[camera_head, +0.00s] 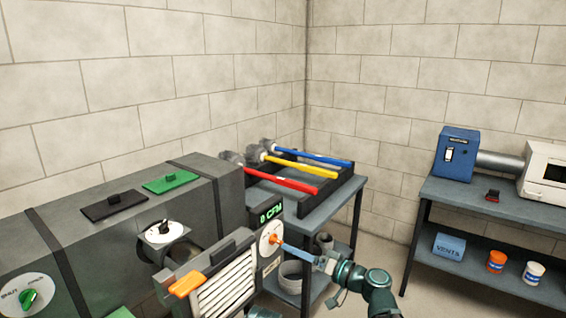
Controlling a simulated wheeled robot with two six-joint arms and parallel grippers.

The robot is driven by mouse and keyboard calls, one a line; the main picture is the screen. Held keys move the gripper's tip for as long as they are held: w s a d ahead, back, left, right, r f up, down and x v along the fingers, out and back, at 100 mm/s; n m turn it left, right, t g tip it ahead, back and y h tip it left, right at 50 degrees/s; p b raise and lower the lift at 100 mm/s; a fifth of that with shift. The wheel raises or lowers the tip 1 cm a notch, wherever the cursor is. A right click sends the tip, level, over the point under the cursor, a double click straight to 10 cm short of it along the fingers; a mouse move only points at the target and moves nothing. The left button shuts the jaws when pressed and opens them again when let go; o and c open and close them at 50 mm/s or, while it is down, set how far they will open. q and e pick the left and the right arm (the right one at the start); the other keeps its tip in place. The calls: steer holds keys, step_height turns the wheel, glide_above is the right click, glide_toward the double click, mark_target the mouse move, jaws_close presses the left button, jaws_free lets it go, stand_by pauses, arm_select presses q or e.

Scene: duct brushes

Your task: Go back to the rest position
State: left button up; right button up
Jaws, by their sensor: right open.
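My right gripper (289,246) is in the lower middle of the head view, its arm coming in from the lower right. It is open, with its tips at or very near the orange knob (275,239) of a white dial on the duct's end. I cannot tell whether they touch it. A green display (270,214) reading 0 CFM is just above that dial. Three brushes with red (283,181), yellow (303,166) and blue (318,160) handles lie on a dark rack on the table behind. My left gripper is out of view.
The grey duct (120,235) fills the left, with black (114,205) and green (170,182) covers on top. A louvred grille (226,288) stands close left of my right gripper. A right-hand bench (465,203) carries a blue box (456,155). Floor shows between the tables.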

mark_target(279, 243)
steer(key=x, duration=0.5)
steer(key=shift+w+a, duration=0.15)
steer(key=shift+a, duration=0.05)
steer(key=shift+d, duration=0.1)
steer(key=v, duration=1.4)
steer(key=w+a+m, duration=0.2)
steer(key=a+m, duration=0.1)
steer(key=w+a+m, duration=0.3)
steer(key=a, duration=0.1)
steer(key=w+a+m, duration=0.3)
steer(key=a+m, duration=0.1)
steer(key=shift+a+r, duration=0.2)
steer(key=shift+a, duration=0.05)
steer(key=m, duration=0.4)
steer(key=shift+r+p, duration=0.1)
steer(key=shift+p, duration=0.2)
